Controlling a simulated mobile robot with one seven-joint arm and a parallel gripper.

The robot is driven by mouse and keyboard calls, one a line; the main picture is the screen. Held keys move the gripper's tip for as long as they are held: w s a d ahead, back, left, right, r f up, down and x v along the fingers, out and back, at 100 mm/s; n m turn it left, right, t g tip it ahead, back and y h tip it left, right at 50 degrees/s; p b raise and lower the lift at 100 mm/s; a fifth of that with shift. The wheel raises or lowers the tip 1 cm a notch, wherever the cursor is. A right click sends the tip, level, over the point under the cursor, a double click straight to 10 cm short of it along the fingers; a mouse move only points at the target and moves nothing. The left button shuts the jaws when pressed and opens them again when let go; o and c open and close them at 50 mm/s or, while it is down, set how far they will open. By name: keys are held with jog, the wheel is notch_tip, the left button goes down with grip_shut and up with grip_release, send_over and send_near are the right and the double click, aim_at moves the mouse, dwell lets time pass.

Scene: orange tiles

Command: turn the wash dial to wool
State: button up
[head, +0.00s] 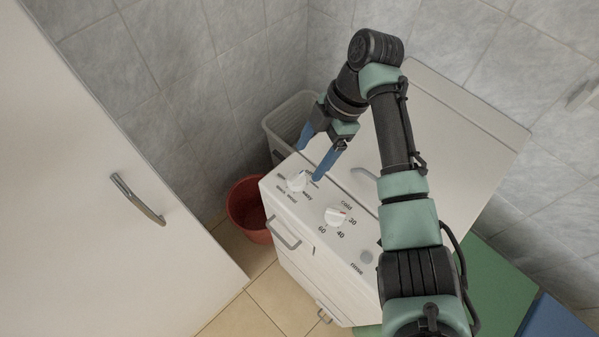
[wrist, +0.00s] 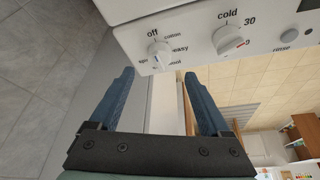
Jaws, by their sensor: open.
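The wash dial (head: 296,182) is a white knob at the left end of the white washing machine's (head: 370,255) panel. In the wrist view the wash dial (wrist: 159,52) has off, cotton, easy and partly hidden labels around it. Its pointer setting is too small to tell. My gripper (head: 309,163) has blue fingers and is open and empty, just above and behind the dial in the head view. In the wrist view my gripper (wrist: 158,73) has its fingertips on either side of the dial's lower edge, seemingly apart from it.
A temperature dial (head: 336,216) with a red mark and a grey rinse button (head: 366,257) sit further along the panel. A red bucket (head: 248,208) and a pale basket (head: 285,118) stand beside the machine. A white door (head: 90,200) is at left.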

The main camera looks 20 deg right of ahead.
aim_at(299, 175)
jog(key=x, duration=0.7)
jog(key=shift+p, duration=0.4)
grip_shut()
